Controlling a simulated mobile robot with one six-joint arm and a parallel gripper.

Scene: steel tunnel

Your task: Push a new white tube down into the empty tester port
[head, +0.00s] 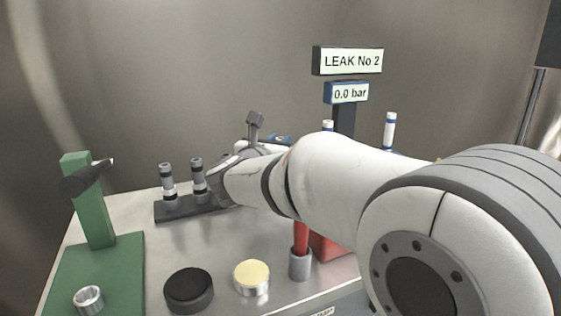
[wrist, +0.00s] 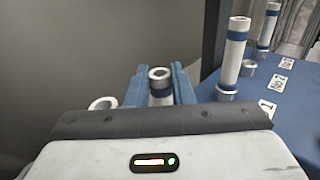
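The blue tester (wrist: 290,120) is at the right, with labels No 1, No 2 and No 3. White tubes stand in it at No 1 (wrist: 235,50) and No 3 (wrist: 266,27). The empty port (wrist: 249,69), a grey ring, lies between them at No 2. In the head view my arm hides most of the tester; the gripper is barely visible.
The sign (head: 347,61) reads LEAK No 2 and the display (head: 347,93) 0.0 bar. A dark rack (head: 185,211) with two grey tubes, a green stand (head: 95,262), a black disc (head: 188,289) and a cream-topped disc (head: 252,276) occupy the table.

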